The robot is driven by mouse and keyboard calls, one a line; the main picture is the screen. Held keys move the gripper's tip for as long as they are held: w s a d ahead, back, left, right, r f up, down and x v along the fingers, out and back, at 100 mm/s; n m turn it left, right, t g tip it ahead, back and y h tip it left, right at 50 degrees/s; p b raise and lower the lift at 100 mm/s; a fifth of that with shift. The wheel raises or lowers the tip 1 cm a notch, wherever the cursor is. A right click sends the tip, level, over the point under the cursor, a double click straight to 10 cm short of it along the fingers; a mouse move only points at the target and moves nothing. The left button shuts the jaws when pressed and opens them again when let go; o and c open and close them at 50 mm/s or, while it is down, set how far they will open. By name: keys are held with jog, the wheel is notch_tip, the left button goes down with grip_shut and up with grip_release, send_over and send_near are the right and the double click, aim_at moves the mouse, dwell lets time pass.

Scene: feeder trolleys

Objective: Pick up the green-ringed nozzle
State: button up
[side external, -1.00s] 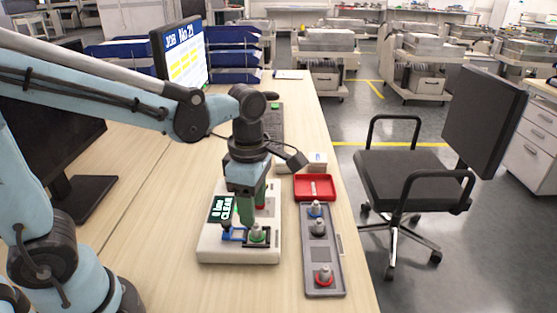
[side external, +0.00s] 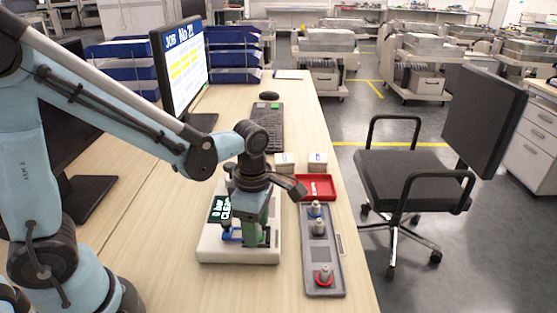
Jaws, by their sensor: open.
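The white device (side external: 208,246) stands on the desk with a small dark screen (side external: 219,208) and a blue part at its front.
A grey tray (side external: 322,291) to the right holds a blue-ringed nozzle (side external: 316,209), a grey nozzle (side external: 319,227) and a red-ringed nozzle (side external: 324,275). Behind it are a red tray (side external: 328,184) and two small boxes (side external: 317,161). The front left of the desk is clear.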

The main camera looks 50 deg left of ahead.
grip_shut()
jog(key=shift+r, duration=0.2)
